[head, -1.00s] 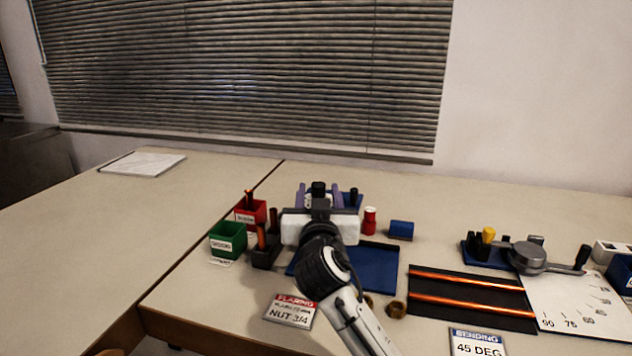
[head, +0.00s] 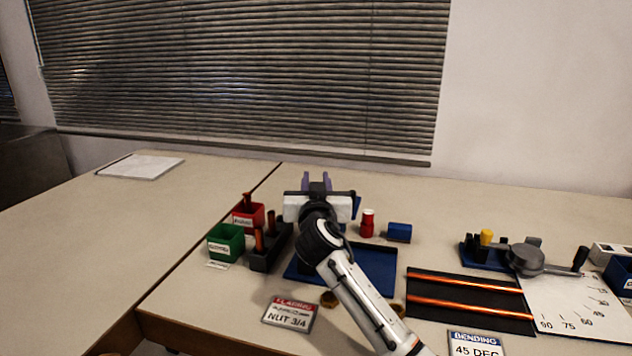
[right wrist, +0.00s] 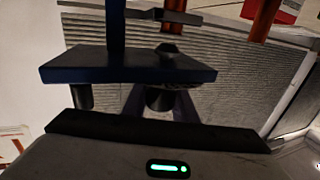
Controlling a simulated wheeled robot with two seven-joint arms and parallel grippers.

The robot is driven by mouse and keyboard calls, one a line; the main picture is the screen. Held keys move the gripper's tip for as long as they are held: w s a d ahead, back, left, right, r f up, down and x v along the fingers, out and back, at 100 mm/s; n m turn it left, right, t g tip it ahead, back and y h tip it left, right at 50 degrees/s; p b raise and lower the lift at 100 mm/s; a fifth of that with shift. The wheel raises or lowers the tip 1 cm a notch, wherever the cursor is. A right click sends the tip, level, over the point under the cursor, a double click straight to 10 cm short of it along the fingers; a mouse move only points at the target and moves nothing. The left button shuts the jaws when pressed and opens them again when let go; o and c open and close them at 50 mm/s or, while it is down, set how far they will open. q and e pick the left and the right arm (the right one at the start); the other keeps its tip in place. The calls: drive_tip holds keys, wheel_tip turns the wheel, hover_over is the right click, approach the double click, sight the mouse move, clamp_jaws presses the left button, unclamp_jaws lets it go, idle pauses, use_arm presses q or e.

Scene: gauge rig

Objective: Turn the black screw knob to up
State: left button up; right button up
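My right gripper (head: 316,182) is over the blue flaring rig, its white wrist body covering most of it in the head view. Its two purple fingers stand apart at the back. In the right wrist view the blue rig block (right wrist: 130,66) spans the middle, with a dark round knob-like part (right wrist: 160,99) below it. This part appears between the purple fingers, which look apart; contact cannot be told. The black screw knob is not clearly visible in the head view, and its pointing direction cannot be read. My left gripper is not in view.
A red bin (head: 249,217), green bin (head: 226,243) and dark tube holder (head: 264,262) stand left of my arm. A red bottle (head: 367,224) and blue block (head: 399,232) stand right. A blue tray (head: 378,262) lies below my wrist. The bending tool (head: 527,257) is farther right.

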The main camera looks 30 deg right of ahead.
drive_tip(key=shift+c, duration=1.3)
drive_tip(key=shift+a+r+n+t+y+p, duration=0.15)
drive_tip(key=shift+n+t+y+p, duration=0.4)
drive_tip(key=shift+y+p, duration=0.3)
drive_tip(key=shift+w+a+n+t+y+p, duration=0.15)
drive_tip(key=shift+n+t+y+p, duration=0.1)
drive_tip(key=shift+n+y+p, duration=0.3)
drive_tip(key=o, duration=1)
drive_tip(key=shift+o, duration=0.2)
drive_tip(key=v, duration=1)
